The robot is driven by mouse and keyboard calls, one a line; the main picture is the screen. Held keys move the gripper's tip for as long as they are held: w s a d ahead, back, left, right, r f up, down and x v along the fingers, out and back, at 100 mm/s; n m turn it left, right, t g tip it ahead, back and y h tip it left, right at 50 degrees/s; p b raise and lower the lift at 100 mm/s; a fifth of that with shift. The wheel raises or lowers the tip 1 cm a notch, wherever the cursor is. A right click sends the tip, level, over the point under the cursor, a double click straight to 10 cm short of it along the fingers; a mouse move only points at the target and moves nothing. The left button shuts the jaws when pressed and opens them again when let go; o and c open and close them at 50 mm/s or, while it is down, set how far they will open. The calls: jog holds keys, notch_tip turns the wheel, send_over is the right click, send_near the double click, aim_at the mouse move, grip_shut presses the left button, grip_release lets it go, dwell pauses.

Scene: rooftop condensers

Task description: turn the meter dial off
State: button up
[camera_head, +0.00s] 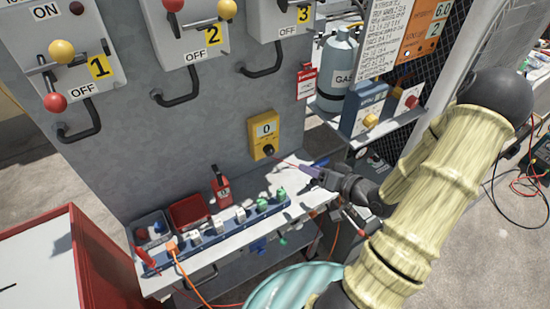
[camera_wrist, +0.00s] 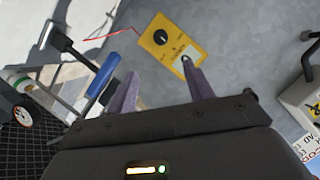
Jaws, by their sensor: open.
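The yellow meter (camera_head: 264,126) is mounted on the grey panel wall just above the shelf. Its display (camera_head: 265,129) reads 0, and its round black dial (camera_head: 269,150) is at the lower end. In the wrist view the meter (camera_wrist: 150,49) lies just beyond my fingertips, with the black dial (camera_wrist: 160,37) in sight. My gripper (camera_head: 312,171) is open and empty, to the lower right of the meter in the head view. Its two purple fingers (camera_wrist: 161,68) are spread apart, with a gap to the dial.
A red lead (camera_head: 287,161) runs near the dial. The shelf (camera_head: 225,245) below holds a blue power strip (camera_head: 215,232), a red padlock-like item (camera_head: 221,187) and a red bin (camera_head: 188,211). Numbered lever switches line the wall above. A gas cylinder (camera_head: 337,65) stands right.

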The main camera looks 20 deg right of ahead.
aim_at(271, 152)
jog(key=b+x, duration=0.2)
jog(key=x, duration=1.4)
jog(key=shift+f, duration=0.15)
jog(key=c, duration=1)
